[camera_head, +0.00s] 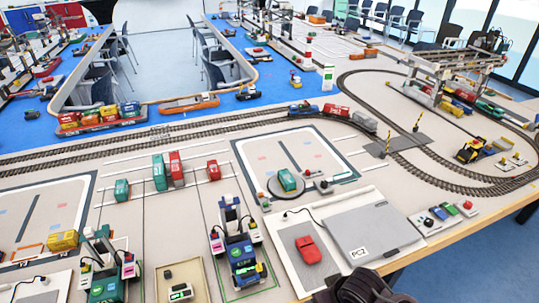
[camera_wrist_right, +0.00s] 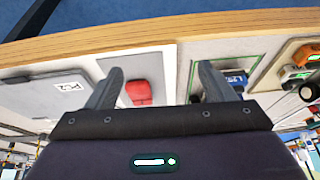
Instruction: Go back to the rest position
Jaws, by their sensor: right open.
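My right gripper (camera_wrist_right: 160,70) shows in the wrist view with its two grey fingers spread apart and nothing held between them. A red car-shaped object (camera_wrist_right: 139,92) lies beyond the gap between the fingers, on a grey pad. In the head view the same red object (camera_head: 308,250) lies on the pad beside a closed grey laptop (camera_head: 372,236). A dark rounded shape (camera_head: 365,288) cuts into the bottom edge of the head view; I cannot tell whether it is part of my right arm. My left gripper is not in view.
A toy train (camera_head: 335,112) sits on the looping track. Small buttons (camera_head: 440,213) line the right table edge. Open floor (camera_head: 490,265) lies beyond that edge.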

